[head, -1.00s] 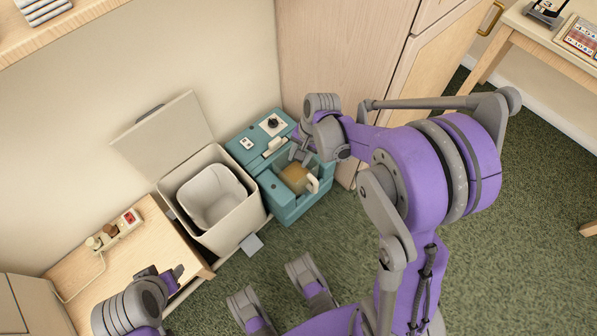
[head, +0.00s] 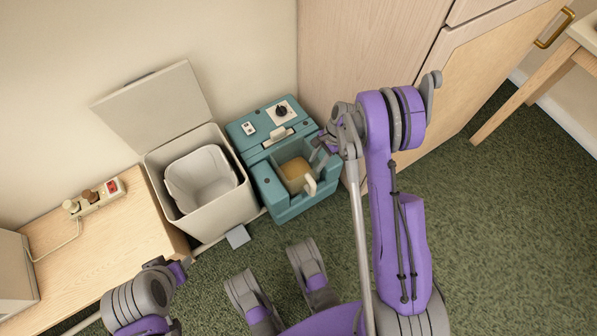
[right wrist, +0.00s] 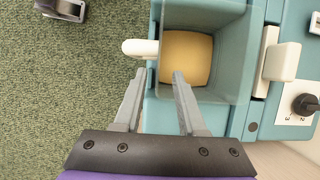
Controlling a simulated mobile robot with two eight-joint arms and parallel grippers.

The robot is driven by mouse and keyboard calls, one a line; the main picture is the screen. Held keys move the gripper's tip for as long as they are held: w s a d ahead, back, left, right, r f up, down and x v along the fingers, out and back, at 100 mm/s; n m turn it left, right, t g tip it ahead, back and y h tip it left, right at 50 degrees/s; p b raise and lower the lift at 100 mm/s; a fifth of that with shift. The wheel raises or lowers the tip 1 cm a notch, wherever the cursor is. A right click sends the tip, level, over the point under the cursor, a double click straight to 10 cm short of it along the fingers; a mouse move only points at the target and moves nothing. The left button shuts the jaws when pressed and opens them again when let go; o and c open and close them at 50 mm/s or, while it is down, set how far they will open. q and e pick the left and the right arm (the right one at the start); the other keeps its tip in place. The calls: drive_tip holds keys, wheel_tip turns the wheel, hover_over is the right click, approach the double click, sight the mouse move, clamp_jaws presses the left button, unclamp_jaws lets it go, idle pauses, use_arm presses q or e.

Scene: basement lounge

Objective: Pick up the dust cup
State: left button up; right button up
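The dust cup (head: 296,170) sits in the front recess of a teal machine (head: 268,193). It has a tan inside and a cream handle on its front. In the right wrist view the tan inside of the cup (right wrist: 187,57) and its handle show from above. My right gripper (head: 319,158) is at the cup's right side, open and empty. In the right wrist view its fingers (right wrist: 159,75) are apart, one near the handle side and one over the recess edge; contact cannot be told. My left gripper (head: 178,275) is low at left, away from the cup; its fingers are unclear.
A white bin (head: 217,213) with its lid up stands left of the machine, with a grey pedal in front. A low wooden table (head: 110,240) holds a power strip (head: 98,195). A wooden cabinet (head: 370,50) stands behind right. Green carpet is free in front.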

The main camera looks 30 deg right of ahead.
drive_tip(key=b, duration=0.1)
approach(307, 183)
drive_tip(key=a, duration=0.2)
drive_tip(key=b+x, duration=0.2)
drive_tip(key=x, duration=0.3)
drive_tip(key=shift+d+f, duration=0.1)
drive_tip(key=shift+f, duration=0.2)
clamp_jaws()
idle(1.0)
